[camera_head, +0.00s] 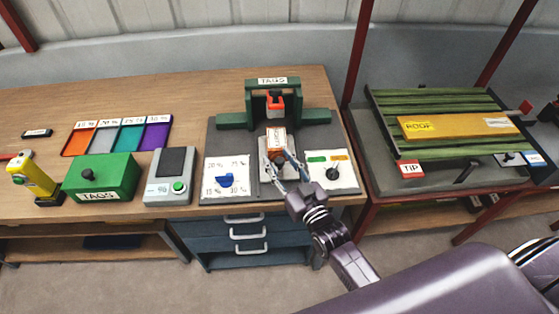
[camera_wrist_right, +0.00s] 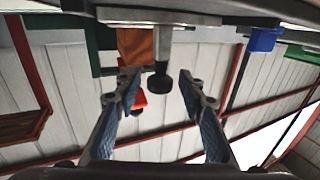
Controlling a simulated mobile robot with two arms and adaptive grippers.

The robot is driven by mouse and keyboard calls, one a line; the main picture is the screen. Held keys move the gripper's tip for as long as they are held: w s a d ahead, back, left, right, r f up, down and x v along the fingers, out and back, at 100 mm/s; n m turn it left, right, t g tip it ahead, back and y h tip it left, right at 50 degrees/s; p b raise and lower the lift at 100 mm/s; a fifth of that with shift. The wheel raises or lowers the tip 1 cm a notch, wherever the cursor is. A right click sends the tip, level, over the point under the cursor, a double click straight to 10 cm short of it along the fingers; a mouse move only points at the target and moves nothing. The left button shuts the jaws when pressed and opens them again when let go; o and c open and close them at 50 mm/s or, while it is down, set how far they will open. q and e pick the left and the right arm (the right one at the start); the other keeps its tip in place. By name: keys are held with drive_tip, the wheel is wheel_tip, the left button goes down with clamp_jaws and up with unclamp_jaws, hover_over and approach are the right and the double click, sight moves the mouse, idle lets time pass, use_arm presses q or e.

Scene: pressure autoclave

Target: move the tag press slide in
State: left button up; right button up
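The tag press (camera_head: 320,116) is a green frame with a TAGS sign and a red-orange press head (camera_head: 275,100). Its pale slide (camera_head: 265,168) sticks out in front of the frame, bearing an orange and white piece (camera_head: 276,140). My right gripper (camera_head: 279,168) is at the slide's front end. In the right wrist view, its two fingers (camera_wrist_right: 158,78) are apart, with the slide's dark knob (camera_wrist_right: 160,82) between them and gaps visible on both sides. The fingers partly cover the slide in the head view. My left gripper is not in view.
A blue-knob panel (camera_head: 213,190) and a dark-knob panel (camera_head: 344,182) flank the slide closely. A scale (camera_head: 160,190), green TAGS box (camera_head: 100,172), coloured trays (camera_head: 82,138) and yellow bottle (camera_head: 35,180) stand left. A red-framed roof stand (camera_head: 390,178) is to the right.

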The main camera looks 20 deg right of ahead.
drive_tip(key=shift+s, duration=0.15)
drive_tip(key=shift+s+f, duration=0.1)
drive_tip(key=shift+s, duration=0.25)
drive_tip(key=s+d, duration=0.2)
drive_tip(key=s, duration=0.9)
drive_tip(key=shift+o, duration=0.3)
drive_tip(key=shift+a, duration=0.1)
